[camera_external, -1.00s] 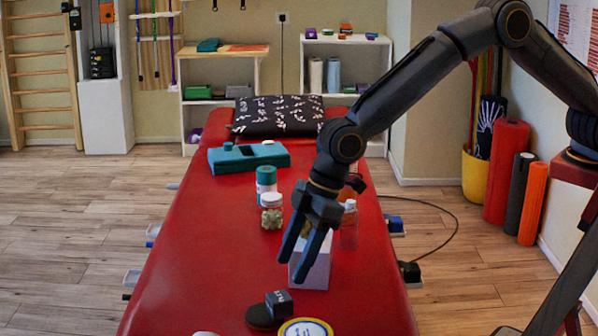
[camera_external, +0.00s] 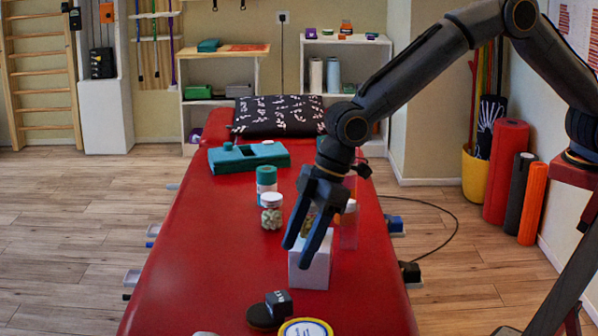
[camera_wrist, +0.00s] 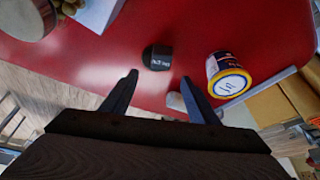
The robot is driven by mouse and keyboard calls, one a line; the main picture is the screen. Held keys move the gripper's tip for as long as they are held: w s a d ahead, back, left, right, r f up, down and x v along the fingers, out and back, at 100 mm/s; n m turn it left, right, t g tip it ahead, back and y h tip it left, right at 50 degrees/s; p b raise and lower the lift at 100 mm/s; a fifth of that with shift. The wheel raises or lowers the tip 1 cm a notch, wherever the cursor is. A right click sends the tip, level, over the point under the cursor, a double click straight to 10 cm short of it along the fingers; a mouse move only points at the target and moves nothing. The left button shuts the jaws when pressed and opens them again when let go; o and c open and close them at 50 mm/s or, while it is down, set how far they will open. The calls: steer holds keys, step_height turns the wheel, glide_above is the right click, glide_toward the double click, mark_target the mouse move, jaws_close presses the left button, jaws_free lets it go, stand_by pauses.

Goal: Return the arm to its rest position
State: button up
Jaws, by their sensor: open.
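My gripper (camera_external: 305,243) hangs over the red treatment table (camera_external: 220,240), pointing down in the outside view, in front of a white box (camera_external: 312,268). Its two fingers are apart with nothing between them. In the wrist view my gripper (camera_wrist: 158,95) shows both fingers spread at the table edge. My arm reaches in from the right and bends down at the wrist. The gripper hides part of the box and a clear bottle (camera_external: 349,225) behind it.
A dark block on a round base (camera_external: 268,310) and a yellow-rimmed tub (camera_external: 305,328) are near the front. The table's left side is clear.

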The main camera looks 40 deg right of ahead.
steer(key=w+d+r+m+t+p, duration=0.2)
steer(key=w+d+r+p, duration=0.4)
steer(key=w+d, duration=0.75)
steer(key=w+d+r+m+t+h, duration=0.1)
steer(key=w+d+r+m, duration=0.15)
steer(key=d, duration=0.85)
steer(key=w+d+r+m, duration=0.1)
steer(key=w+d+r, duration=0.15)
steer(key=d, duration=0.85)
steer(key=s+d+f+m+g+h+b, duration=0.1)
steer(key=s+d+f+m+b, duration=0.2)
steer(key=d, duration=0.7)
steer(key=s+d+f+m+g+h+b, duration=0.1)
steer(key=s+d+f, duration=0.25)
steer(key=d, duration=0.75)
steer(key=s+d+f+m+g+h+b, duration=0.1)
steer(key=s+d+f+m+g+b, duration=0.1)
steer(key=s+d, duration=1.1)
steer(key=s+f+m, duration=0.1)
steer(key=s+m, duration=0.1)
steer(key=s, duration=0.1)
steer(key=shift+d+f, duration=0.15)
steer(key=shift+d, duration=0.05)
